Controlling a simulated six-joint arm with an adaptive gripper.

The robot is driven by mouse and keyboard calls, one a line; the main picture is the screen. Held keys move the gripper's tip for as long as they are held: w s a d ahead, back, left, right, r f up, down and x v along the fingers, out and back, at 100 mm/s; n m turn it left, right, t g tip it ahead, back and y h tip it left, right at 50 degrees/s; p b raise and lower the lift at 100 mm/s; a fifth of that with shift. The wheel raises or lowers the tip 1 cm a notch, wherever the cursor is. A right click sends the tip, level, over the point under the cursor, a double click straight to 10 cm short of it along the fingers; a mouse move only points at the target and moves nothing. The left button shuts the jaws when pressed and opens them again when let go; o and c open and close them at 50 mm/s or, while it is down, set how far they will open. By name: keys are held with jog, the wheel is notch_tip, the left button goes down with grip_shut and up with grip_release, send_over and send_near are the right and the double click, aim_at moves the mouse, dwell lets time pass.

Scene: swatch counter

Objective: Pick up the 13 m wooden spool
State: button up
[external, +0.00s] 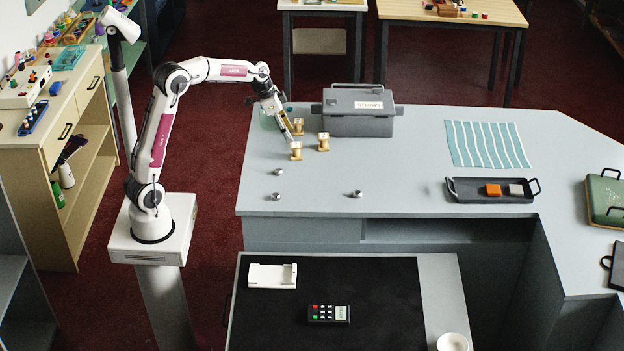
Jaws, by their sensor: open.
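Three small wooden spools stand on the grey counter (420,121) near its far left corner. The nearest spool (296,150) is at the front, another spool (323,142) is to its right, and a third spool (298,127) is farther back. Any length marks on them are too small to read, so I cannot tell which is the 13 m one. My gripper (290,137) is open and points down just above and beside the nearest spool, in front of the back spool. I cannot tell whether it touches either one.
A grey lidded box (358,110) stands behind the spools to the right. Small metal pieces (276,197) lie in front. A dark tray (470,196) with an orange block and a grey block, and a striped teal cloth (487,145), are at right. The counter's middle is clear.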

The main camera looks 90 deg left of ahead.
aim_at(296, 145)
jog(key=shift+x, duration=1.3)
jog(key=shift+x, duration=2.6)
jog(key=shift+w+r, duration=0.1)
jog(key=shift+c, duration=0.5)
jog(key=c, duration=1.1)
